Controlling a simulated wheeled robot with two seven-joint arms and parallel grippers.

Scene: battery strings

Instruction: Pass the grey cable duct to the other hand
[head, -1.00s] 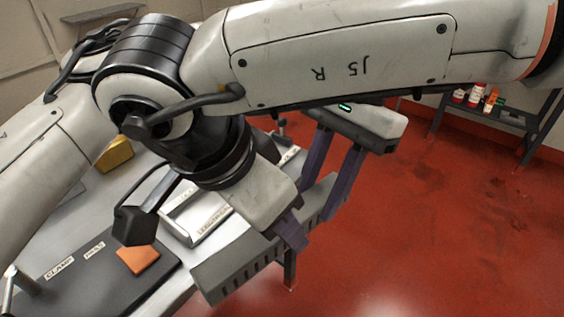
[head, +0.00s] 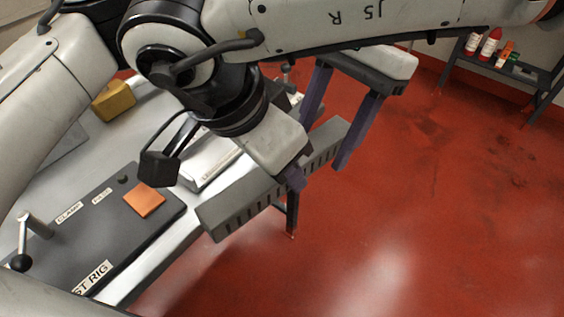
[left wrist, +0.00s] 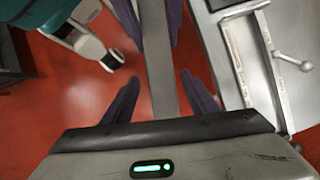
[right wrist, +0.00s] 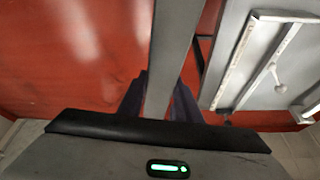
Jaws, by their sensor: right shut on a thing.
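The grey cable duct (head: 240,203) is a long slotted bar held in the air beside the table edge. My right gripper (head: 291,174) is shut on it partway along; its fingers flank the duct in the right wrist view (right wrist: 158,100). My left gripper (head: 322,143) is open, its purple fingers spread on either side of the duct near its far end. In the left wrist view the duct (left wrist: 160,70) runs between the left fingers with a gap on each side. The right fingers show beyond them. The duct's far end is partly hidden.
The table holds a dark test rig plate (head: 95,225) with an orange square (head: 145,199) and a clamp handle (head: 35,225). A yellow block (head: 114,100) lies behind. A shelf with bottles (head: 489,45) stands at the far right. Red floor right of the duct is clear.

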